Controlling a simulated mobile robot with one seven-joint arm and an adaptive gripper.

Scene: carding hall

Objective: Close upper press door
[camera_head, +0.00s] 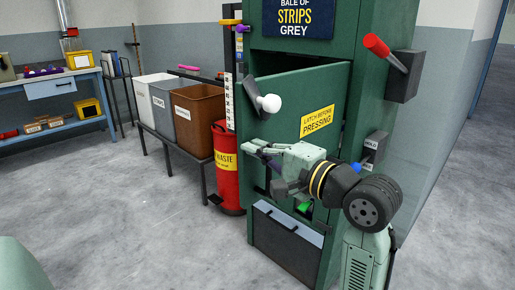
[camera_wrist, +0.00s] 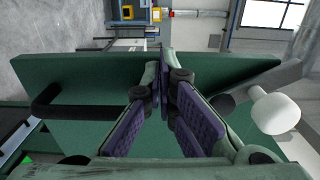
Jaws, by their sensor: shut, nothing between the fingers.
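The upper press door (camera_head: 300,85) is a green panel with a yellow "latch before pressing" label. It stands ajar, with a dark gap above its top edge. A latch lever with a white knob (camera_head: 270,103) sticks out on its left part; the knob also shows in the wrist view (camera_wrist: 275,112). My gripper (camera_head: 258,148) is in front of the door's lower part, below the knob. In the wrist view, the purple-padded fingers (camera_wrist: 165,52) meet at their tips over the green panel (camera_wrist: 80,75), holding nothing. I cannot tell whether they touch it.
A black bar handle (camera_wrist: 60,108) shows in the wrist view. A red-knobbed lever (camera_head: 378,46) juts from the press's right side. A red waste bin (camera_head: 226,175) stands close left of the press, beside open bins (camera_head: 198,115). The floor at front left is clear.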

